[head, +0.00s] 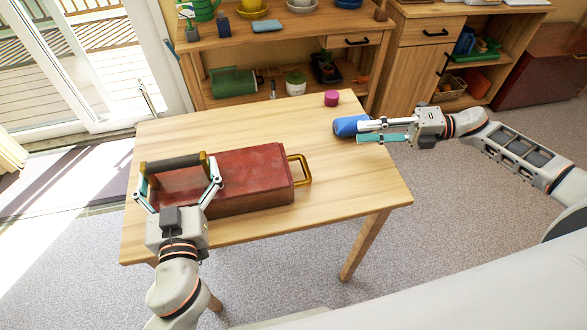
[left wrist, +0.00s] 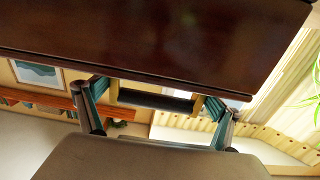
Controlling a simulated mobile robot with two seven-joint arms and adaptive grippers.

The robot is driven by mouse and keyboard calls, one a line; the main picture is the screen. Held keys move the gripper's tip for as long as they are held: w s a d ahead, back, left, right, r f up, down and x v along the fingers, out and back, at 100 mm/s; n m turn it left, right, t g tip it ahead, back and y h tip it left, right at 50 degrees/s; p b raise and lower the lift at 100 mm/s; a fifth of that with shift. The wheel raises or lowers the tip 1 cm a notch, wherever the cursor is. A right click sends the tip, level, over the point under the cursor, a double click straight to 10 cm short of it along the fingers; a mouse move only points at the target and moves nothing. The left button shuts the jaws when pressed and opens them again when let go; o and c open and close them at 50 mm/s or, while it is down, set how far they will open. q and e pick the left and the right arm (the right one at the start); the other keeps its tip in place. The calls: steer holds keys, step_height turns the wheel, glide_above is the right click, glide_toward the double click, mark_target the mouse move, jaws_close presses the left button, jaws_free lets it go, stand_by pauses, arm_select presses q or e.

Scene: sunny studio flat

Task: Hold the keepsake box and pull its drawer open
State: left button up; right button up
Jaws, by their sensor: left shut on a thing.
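The keepsake box (head: 250,178) is a long dark red box lying on the wooden table. A brass loop handle (head: 305,168) sticks out from its right end, and a dark bar with brass mounts (head: 175,163) is at its left end. No drawer gap shows. My left gripper (head: 178,182) is at the left end, its fingers spread wide and shut on the box across the bar's ends. The left wrist view shows the dark bar (left wrist: 155,101) between the fingers and the box's underside or side (left wrist: 150,45) above.
A magenta pot (head: 331,98) stands at the table's back edge. The tabletop (head: 340,185) right of the brass handle is clear. Shelves with plants stand behind.

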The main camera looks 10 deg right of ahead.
mark_target(306, 167)
steer(key=s+a+g, duration=0.1)
steer(key=a, duration=0.1)
steer(key=s+a+f+n+g, duration=0.1)
steer(key=a, duration=0.1)
steer(key=s+a+f+g, duration=0.1)
steer(key=s+g, duration=0.1)
steer(key=shift+a+f+n, duration=0.1)
steer(key=shift+a+n, duration=0.2)
steer(key=shift+a, duration=0.1)
steer(key=shift+a+f, duration=0.4)
steer(key=shift+a, duration=1.5)
steer(key=shift+a+f, duration=0.35)
steer(key=shift+a, duration=1.5)
steer(key=shift+a+f, duration=0.4)
steer(key=shift+a, duration=1.5)
jaws_close()
